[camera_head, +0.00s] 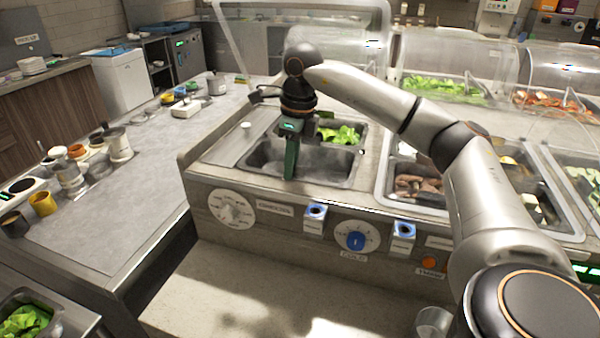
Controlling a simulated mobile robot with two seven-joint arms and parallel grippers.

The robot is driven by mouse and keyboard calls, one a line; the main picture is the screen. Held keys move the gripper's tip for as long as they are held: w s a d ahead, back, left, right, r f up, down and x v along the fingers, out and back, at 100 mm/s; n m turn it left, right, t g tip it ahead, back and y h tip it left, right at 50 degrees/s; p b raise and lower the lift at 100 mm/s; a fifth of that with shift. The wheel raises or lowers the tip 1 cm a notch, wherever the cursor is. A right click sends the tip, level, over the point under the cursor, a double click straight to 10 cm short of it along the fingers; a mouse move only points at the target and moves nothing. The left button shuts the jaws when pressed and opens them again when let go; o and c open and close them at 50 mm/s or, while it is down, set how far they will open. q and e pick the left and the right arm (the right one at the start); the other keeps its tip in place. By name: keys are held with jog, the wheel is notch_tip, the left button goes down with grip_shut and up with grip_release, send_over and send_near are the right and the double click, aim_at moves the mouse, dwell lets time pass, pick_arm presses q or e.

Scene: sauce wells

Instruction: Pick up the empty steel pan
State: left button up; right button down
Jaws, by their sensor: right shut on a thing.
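The empty steel pan (262,160) sits in the counter well at the middle of the view, its dark inside bare on the left. My right gripper (290,176) points down over it, with a long green finger reaching to the pan's near rim. It is shut on the pan there; the exact contact is hard to see. Green leaves (342,134) lie behind the pan, on its right. My left gripper is not in view.
A larger pan with brown food (418,187) stands to the right. Clear covers (460,60) rise behind. Dials, including a white one (231,208), line the counter's front. The grey worktop (110,215) at left has free room, with cups (43,204) along its left edge.

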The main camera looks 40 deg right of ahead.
jog(key=shift+d+r, duration=0.1)
notch_tip(320, 180, up, 10)
jog(key=shift+p, duration=0.4)
